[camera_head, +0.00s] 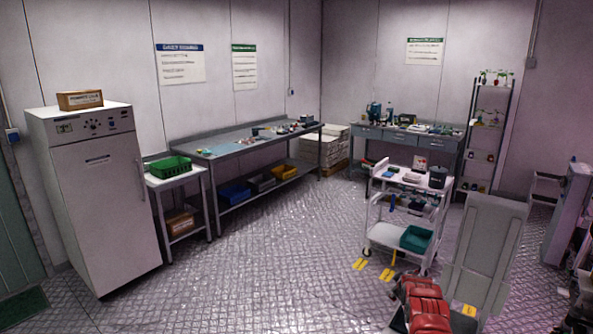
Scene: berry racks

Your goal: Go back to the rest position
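Neither of my grippers shows in the head view, and no arm comes in from the left or right. Whether they are open or shut, or hold anything, cannot be seen. No marked rest position can be made out. The room's metal floor (270,270) lies open in front of me.
A white cabinet (100,200) stands at left beside a small table with a green crate (169,167). A long workbench (225,147) follows the wall. A white cart (395,236), a grey panel (487,250), a red object (426,305) and a plant rack (487,135) crowd the right.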

